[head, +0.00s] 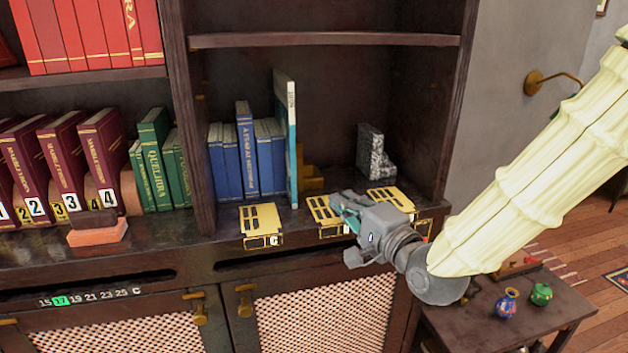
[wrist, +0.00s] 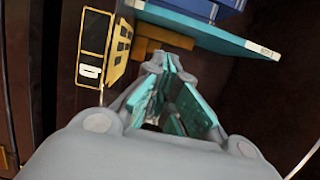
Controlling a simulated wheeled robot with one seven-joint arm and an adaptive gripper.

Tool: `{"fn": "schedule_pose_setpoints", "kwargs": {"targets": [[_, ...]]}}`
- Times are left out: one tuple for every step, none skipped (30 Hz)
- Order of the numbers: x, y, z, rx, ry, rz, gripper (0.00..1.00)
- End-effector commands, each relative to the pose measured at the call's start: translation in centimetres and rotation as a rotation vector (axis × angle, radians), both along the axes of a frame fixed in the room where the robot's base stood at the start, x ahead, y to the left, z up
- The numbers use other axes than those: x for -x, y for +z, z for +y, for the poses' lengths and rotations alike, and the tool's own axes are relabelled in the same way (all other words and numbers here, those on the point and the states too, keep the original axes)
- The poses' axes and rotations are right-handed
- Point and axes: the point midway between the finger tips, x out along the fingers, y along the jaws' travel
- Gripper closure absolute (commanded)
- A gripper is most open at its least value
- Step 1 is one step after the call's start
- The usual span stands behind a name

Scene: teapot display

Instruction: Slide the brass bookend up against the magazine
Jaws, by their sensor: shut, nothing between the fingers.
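The brass bookend (head: 311,181) is a stepped, gold-coloured block standing in the shelf bay, just right of the magazine (head: 292,140). The magazine is thin, tall and upright, with a white and teal spine. In the wrist view the bookend (wrist: 165,36) lies close along the side of the magazine (wrist: 215,38); I cannot tell whether they touch. My gripper (head: 340,203) is shut and empty, in front of the shelf and right of the bookend. In the wrist view its fingertips (wrist: 163,62) overlap the bookend's near end; contact is unclear.
Several blue books (head: 246,155) stand left of the magazine. A grey speckled stone bookend (head: 373,150) stands farther right, with bare shelf between. A dark upright (head: 188,120) bounds the bay at left.

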Motion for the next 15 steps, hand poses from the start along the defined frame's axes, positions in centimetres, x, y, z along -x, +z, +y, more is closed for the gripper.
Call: {"fn": "schedule_pose_setpoints", "kwargs": {"targets": [[0.5,-0.1,0.0,0.001,0.0,-0.001,1.0],[0.6,-0.1,0.0,0.001,0.0,-0.001,1.0],[0.6,0.0,0.0,0.001,0.0,-0.001,1.0],[0.5,0.0,0.1,0.001,0.0,-0.001,1.0],[0.3,0.0,0.2,0.001,0.0,0.0,1.0],[0.0,0.1,0.4,0.001,0.0,0.0,1.0],[-0.2,0.1,0.6,0.001,0.0,0.0,1.0],[-0.4,0.1,0.7,0.001,0.0,0.0,1.0],[-0.8,0.1,1.0,0.002,0.001,0.0,1.0],[-1.1,0.1,1.2,0.004,0.001,0.0,1.0],[-1.4,0.1,1.5,0.004,0.001,0.0,1.0],[-1.8,0.1,1.7,0.003,0.001,0.0,1.0],[-2.1,0.2,1.9,0.003,0.001,0.0,1.0],[-2.4,0.2,2.2,0.004,0.001,0.0,1.0],[-2.8,0.2,2.4,0.003,0.001,0.0,1.0]]}}
